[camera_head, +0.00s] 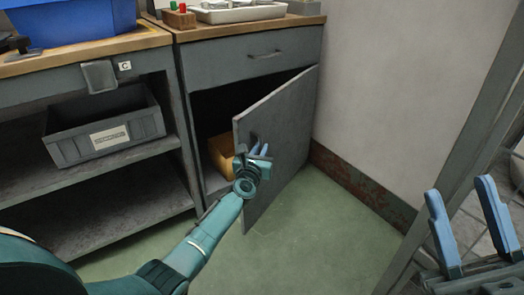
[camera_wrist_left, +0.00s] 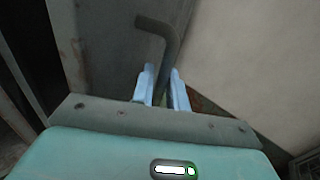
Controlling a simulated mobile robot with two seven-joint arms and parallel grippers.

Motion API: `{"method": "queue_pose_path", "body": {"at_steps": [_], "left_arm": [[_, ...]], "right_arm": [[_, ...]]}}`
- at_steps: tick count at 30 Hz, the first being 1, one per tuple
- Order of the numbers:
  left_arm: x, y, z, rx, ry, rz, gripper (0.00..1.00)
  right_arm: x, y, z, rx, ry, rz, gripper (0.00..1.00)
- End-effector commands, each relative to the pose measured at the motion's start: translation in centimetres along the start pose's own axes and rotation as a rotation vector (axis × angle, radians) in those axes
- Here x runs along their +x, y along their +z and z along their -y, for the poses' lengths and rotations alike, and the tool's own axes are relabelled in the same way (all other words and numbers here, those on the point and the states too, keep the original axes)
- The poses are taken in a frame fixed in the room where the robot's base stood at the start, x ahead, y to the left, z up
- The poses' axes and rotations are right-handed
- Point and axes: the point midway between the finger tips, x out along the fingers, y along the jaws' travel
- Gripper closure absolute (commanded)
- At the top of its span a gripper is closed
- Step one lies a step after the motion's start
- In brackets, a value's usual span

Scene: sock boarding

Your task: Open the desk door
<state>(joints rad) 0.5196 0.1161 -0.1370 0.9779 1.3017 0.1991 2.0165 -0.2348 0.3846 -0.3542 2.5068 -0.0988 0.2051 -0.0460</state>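The desk door (camera_head: 283,140) is a grey panel below the drawer, swung well out from the cabinet. The dark inside of the cabinet shows to its left. The door's bent metal handle (camera_wrist_left: 165,40) runs down between the fingers of my left gripper (camera_wrist_left: 161,88). These fingers are close together, one on each side of the bar, and look shut on it. In the head view my left gripper (camera_head: 262,152) is in front of the door, hiding most of the handle. My right gripper (camera_head: 466,215) is at the lower right, fingers wide apart and empty.
A yellow-orange object (camera_head: 222,153) sits inside the cabinet. A grey bin (camera_head: 105,135) stands on the left shelf. A blue crate (camera_head: 70,22) and a white tray (camera_head: 238,13) are on the worktop. The green floor (camera_head: 320,235) before the door is clear; a wall stands to the right.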

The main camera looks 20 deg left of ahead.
Motion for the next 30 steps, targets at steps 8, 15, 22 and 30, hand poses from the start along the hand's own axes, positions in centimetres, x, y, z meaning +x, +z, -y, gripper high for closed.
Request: {"method": "queue_pose_path", "body": {"at_steps": [8,15,22,30], "left_arm": [[0.0,0.1,0.1,0.000,-0.003,0.000,0.85],[-1.0,0.2,0.2,0.000,-0.004,-0.002,0.85],[-5.4,0.4,0.1,0.000,-0.003,-0.003,0.85],[-10.9,0.2,0.0,0.000,-0.002,-0.002,0.85]], "right_arm": [[0.0,0.0,0.0,0.001,-0.001,0.001,0.64],[0.4,-0.2,-0.1,0.015,-0.001,0.020,0.64],[-1.3,2.5,1.1,0.153,0.024,0.238,0.64],[-3.0,3.9,2.3,0.246,0.041,0.384,0.64]]}}
